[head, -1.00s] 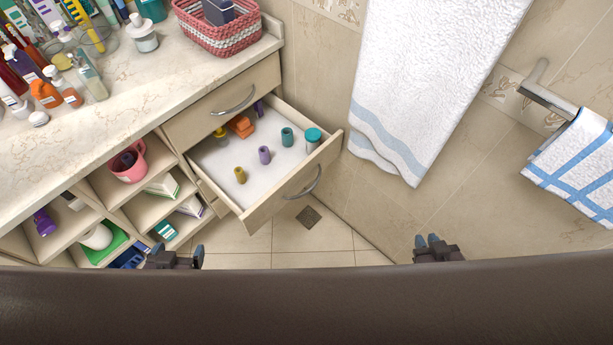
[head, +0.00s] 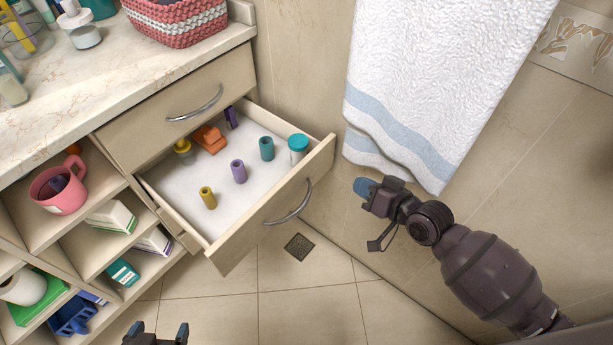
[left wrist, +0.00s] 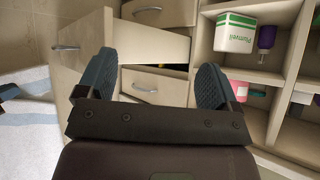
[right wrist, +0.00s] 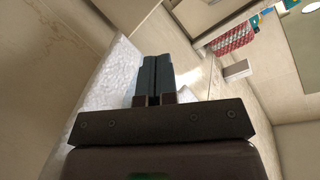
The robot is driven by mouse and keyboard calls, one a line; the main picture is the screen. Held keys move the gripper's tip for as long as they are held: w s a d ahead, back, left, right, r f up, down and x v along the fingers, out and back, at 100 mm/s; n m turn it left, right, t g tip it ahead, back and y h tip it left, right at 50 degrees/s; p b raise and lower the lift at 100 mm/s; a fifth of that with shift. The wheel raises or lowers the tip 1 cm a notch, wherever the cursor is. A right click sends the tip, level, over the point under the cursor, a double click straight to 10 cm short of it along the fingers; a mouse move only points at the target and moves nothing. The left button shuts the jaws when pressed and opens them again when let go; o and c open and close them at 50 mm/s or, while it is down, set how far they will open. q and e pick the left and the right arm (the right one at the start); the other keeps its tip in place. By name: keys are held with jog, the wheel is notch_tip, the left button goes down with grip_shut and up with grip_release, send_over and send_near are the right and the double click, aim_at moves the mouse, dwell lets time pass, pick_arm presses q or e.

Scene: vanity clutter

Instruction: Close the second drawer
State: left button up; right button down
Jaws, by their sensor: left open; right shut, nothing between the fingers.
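The second drawer (head: 245,240) is pulled well out of the cabinet, below the closed top drawer (head: 170,113). It has a curved metal handle on its front and holds several small bottles and an orange item. It also shows in the left wrist view (left wrist: 82,42). My right gripper (head: 362,187) is shut and empty, to the right of the drawer front and apart from it, before the hanging towel. Its fingers show together in the right wrist view (right wrist: 155,75). My left gripper (head: 158,330) is open and empty at the bottom edge, below the drawer; its fingers are spread in the left wrist view (left wrist: 155,85).
A white towel (head: 430,80) with blue bands hangs on the wall right of the drawer. Open shelves (head: 65,235) with a pink mug (head: 62,192) and boxes lie to the left. A woven basket (head: 178,18) stands on the counter. Tiled floor before the drawer is clear.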

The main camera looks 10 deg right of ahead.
notch_tip(320, 180, down, 4)
jog(key=m, duration=0.2)
jog(key=m+g+y+b, duration=0.1)
jog(key=m+y, duration=0.1)
jog(key=m, duration=0.5)
send_near(300, 172)
notch_tip(300, 172, down, 2)
jog(key=w+a, duration=0.2)
jog(key=x, duration=0.3)
jog(key=shift+w+a+r, duration=0.25)
jog(key=shift+w+r, duration=0.05)
jog(key=shift+w+a, duration=0.15)
pick_arm(q)
jog(key=shift+w+d+f, duration=0.1)
jog(key=shift+w+f, duration=0.1)
jog(key=shift+w, duration=0.1)
jog(key=shift+s+f, duration=0.1)
jog(key=shift+f, duration=0.05)
pick_arm(e)
jog(key=shift+w+a, duration=0.1)
